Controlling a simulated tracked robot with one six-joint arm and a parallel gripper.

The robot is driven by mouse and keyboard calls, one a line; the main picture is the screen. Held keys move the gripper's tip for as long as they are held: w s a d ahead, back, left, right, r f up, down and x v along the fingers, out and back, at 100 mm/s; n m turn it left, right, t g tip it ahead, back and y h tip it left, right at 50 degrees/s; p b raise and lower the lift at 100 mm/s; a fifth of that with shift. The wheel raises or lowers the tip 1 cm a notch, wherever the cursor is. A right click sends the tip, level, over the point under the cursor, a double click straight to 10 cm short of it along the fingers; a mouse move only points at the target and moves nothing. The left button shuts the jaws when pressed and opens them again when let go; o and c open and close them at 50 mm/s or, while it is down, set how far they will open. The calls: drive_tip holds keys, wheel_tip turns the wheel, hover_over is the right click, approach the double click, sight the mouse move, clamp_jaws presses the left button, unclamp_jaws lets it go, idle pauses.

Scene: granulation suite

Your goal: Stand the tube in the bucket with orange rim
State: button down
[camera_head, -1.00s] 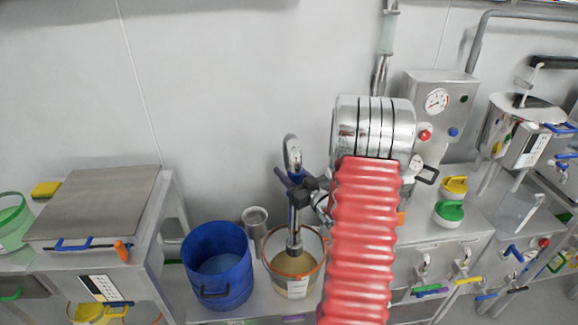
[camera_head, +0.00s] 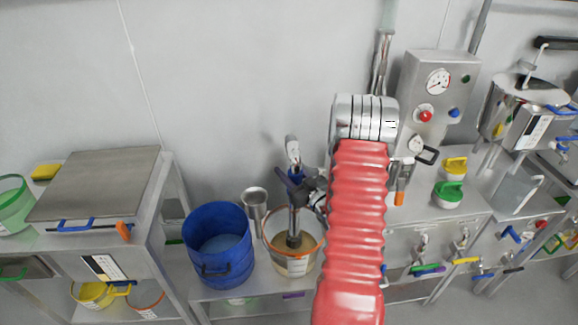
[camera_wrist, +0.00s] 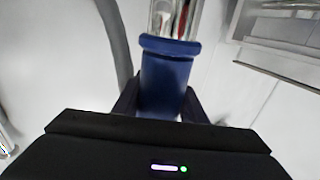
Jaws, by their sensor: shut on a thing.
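My gripper (camera_head: 299,186) is shut on the blue collar (camera_wrist: 165,78) of an upright metal tube. The tube (camera_head: 294,218) shows a shiny curved top above the gripper and a dark lower end. The bucket with orange rim (camera_head: 291,268) has pale, see-through walls, a white label and tan contents. The tube's lower end appears within the bucket's mouth; whether it touches the bottom I cannot tell. In the wrist view the collar sits between my black fingers, and the bucket is not in view.
A blue bucket (camera_head: 217,256) stands close to the left on the same low shelf. A small metal cup (camera_head: 255,205) is just behind. A steel-topped bench (camera_head: 100,180) is at left. A gauge panel (camera_head: 432,100) and counter stand at right.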

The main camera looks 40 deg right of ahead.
wheel_tip(320, 180, down, 10)
idle(1.0)
drive_tip(key=shift+f, duration=0.1)
drive_tip(key=c, duration=1)
unclamp_jaws()
drive_tip(key=s, duration=0.4)
drive_tip(key=s+a, duration=0.1)
drive_tip(key=s, duration=0.8)
drive_tip(key=shift+s+a, duration=0.35)
